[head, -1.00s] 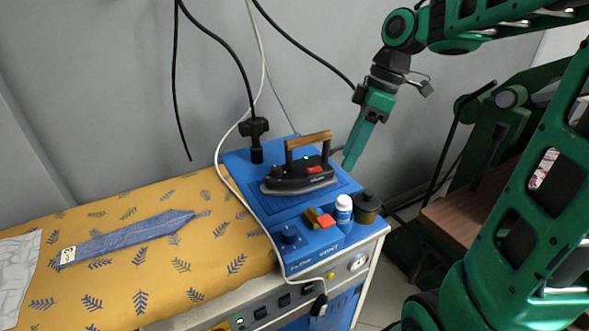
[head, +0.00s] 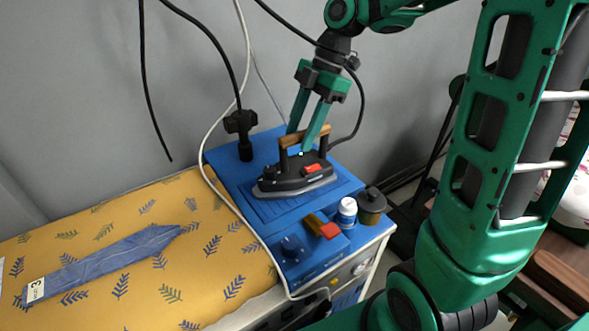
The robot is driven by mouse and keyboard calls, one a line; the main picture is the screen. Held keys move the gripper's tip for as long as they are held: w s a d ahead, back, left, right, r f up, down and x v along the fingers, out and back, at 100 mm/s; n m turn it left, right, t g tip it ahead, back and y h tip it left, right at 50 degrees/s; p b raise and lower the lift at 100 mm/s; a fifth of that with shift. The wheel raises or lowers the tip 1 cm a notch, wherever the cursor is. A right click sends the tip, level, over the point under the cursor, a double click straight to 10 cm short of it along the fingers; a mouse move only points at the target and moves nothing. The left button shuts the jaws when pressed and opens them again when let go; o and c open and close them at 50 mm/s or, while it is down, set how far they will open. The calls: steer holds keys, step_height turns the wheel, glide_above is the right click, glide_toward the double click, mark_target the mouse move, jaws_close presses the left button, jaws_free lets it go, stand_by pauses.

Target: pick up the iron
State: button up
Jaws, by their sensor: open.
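The iron (head: 292,178) is black with a wooden handle (head: 304,137) and a red patch on its side. My green gripper (head: 303,143) points down at the handle. I cannot tell whether either finger touches the handle. The iron still sits on its rest, not lifted.
A white bottle (head: 347,212), a dark jar (head: 371,206) and a small red-and-yellow item (head: 322,227) stand in front of the iron. A black stand (head: 241,135) is at its left. A blue tie (head: 100,262) lies on the yellow board (head: 195,215). Cables hang behind.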

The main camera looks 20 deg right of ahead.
mark_target(291, 167)
steer(key=shift+x, duration=3.15)
steer(key=shift+r, duration=0.1)
jaws_close()
steer(key=shift+w+r, duration=0.1)
steer(key=shift+w, duration=0.05)
